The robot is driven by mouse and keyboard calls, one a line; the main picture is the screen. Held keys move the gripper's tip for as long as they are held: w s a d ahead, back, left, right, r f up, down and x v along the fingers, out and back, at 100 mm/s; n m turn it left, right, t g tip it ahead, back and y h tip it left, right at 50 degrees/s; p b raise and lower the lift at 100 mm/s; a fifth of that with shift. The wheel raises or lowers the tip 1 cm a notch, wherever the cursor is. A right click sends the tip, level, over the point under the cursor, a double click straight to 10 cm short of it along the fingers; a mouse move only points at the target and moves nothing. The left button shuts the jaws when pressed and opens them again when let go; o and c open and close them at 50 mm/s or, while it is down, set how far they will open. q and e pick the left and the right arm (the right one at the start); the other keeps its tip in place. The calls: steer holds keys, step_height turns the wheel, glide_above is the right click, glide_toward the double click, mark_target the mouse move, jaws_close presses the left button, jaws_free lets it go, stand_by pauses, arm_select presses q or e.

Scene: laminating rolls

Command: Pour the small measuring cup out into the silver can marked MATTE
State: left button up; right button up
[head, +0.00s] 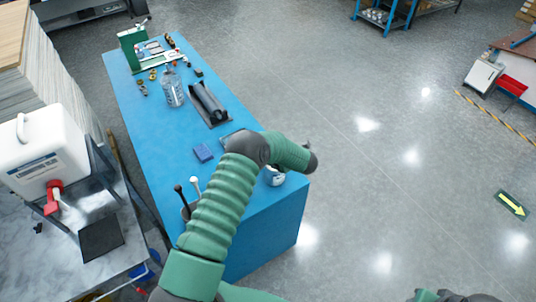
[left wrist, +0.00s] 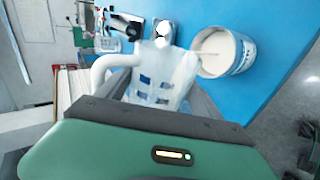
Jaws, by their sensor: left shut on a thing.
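A translucent small measuring cup (left wrist: 180,75) with a loop handle is in my left gripper (left wrist: 150,108) in the left wrist view; blue shows through its wall. The gripper is shut on it. Beside the cup, to the right, the silver can (left wrist: 247,57) stands open on the blue table with pale liquid and a thin stick in it. The can and the cup look close together; I cannot tell whether the cup is over the rim. In the head view the can (head: 275,180) is partly hidden behind my left forearm, and the cup is hidden. The MATTE marking is not readable.
The blue table (head: 150,120) also carries a clear jug (head: 172,90), a dark roller tray (head: 209,103), a blue block (head: 203,152) and a green stand (head: 131,49). A white canister (head: 40,150) with a red tap stands left. Open floor lies right.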

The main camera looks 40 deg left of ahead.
arm_select(q)
steer(key=shift+w+d+g+b, duration=0.15)
steer(key=shift+w+g+b, duration=0.15)
steer(key=shift+w+g, duration=0.1)
steer(key=shift+r+m, duration=0.15)
steer(key=shift+m, duration=0.15)
steer(key=shift+s, duration=0.1)
stand_by(0.5)
steer(key=shift+w+y+b, duration=0.2)
steer(key=shift+y+b, duration=0.1)
steer(key=shift+b, duration=0.3)
steer(key=shift+w+d+r+m+g+b, duration=0.1)
steer(key=shift+w+d+m+g+b, duration=0.1)
steer(key=shift+w+m+g+b, duration=0.4)
steer(key=shift+s+r+b, duration=0.15)
steer(key=shift+s+b, duration=0.05)
steer(key=shift+b, duration=0.1)
